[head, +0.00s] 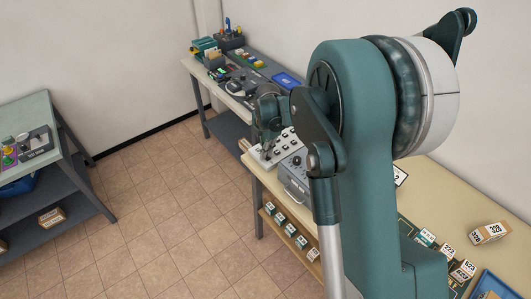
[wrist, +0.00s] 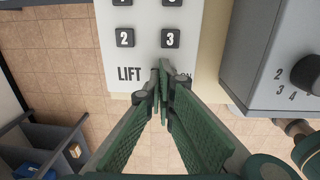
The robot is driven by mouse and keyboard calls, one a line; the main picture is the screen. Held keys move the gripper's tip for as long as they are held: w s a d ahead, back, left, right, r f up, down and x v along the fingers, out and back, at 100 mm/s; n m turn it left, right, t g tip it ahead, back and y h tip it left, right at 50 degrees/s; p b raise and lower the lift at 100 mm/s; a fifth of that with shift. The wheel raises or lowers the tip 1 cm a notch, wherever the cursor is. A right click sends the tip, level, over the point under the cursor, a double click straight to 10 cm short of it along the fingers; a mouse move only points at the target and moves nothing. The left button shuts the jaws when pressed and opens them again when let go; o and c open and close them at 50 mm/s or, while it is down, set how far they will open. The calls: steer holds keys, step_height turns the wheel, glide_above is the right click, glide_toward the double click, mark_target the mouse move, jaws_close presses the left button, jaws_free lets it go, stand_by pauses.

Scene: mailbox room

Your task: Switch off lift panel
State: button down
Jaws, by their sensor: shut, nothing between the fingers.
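The lift panel (wrist: 115,65) is a white plate with dark square buttons, some marked 2 and 3, and the word LIFT near its lower edge. In the head view the lift panel (head: 262,155) sits at the near bench's far end, partly behind my arm. My gripper (wrist: 161,75) is shut and empty, its green fingertips over the panel's lower edge, right of LIFT. The fingertips partly cover small lettering that seems to end in ON, and hide any switch there. I cannot tell whether they touch the panel. In the head view my gripper (head: 266,135) is by the panel.
A grey box with a dial (wrist: 270,60) stands close to the panel's right. Small numbered boxes (head: 462,270) lie on the near bench. A far bench (head: 232,92) holds several devices. A grey shelf table (head: 55,150) stands left. The tiled floor between is clear.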

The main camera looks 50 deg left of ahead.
steer(key=shift+s+d+f, duration=0.1)
steer(key=shift+d+f, duration=0.2)
steer(key=shift+d, duration=0.55)
steer(key=shift+r, duration=0.1)
steer(key=shift+a+r, duration=0.15)
steer(key=shift+r, duration=0.3)
step_height(320, 180, up, 14)
steer(key=a+p, duration=0.1)
steer(key=a, duration=0.1)
steer(key=shift+f, duration=0.25)
